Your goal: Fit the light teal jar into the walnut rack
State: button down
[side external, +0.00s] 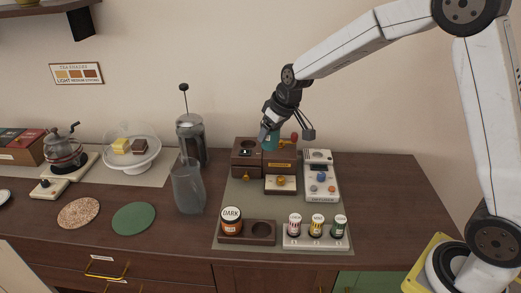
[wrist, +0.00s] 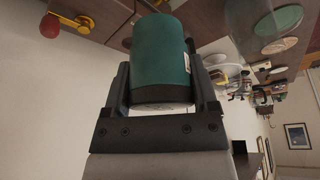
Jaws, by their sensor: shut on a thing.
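The teal jar (side external: 271,141) is in my gripper (side external: 268,134), high at the back of the mat, over or in front of the wooden grinder; the exact height is hard to tell. In the wrist view, the jar (wrist: 160,58) sits between both fingers of my gripper (wrist: 161,92), with a dark band at its near end and a sliver of white label at its right. The walnut rack (side external: 247,240) lies at the mat's front left. Its left hole holds a jar marked DARK (side external: 231,221); its right hole is empty.
A white rack (side external: 316,243) with several small jars stands right of the walnut rack. The wooden grinder (side external: 281,160) and a white dispenser (side external: 321,178) stand behind. A glass vase (side external: 188,187) is to the left. The mat's middle left is clear.

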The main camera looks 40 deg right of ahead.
jog(key=s+a+f+n+y, duration=0.1)
jog(key=s+a+f+n, duration=0.3)
jog(key=s+a+f, duration=0.4)
jog(key=s+a, duration=0.2)
jog(key=a, duration=0.2)
jog(key=shift+s+n+g+y, duration=0.2)
jog(key=shift+n+g+y, duration=0.1)
jog(key=shift+n, duration=0.1)
jog(key=shift+a+f, duration=0.1)
jog(key=shift+f, duration=0.05)
jog(key=shift+f, duration=2.85)
jog(key=shift+f, duration=0.1)
jog(key=shift+r, duration=1.95)
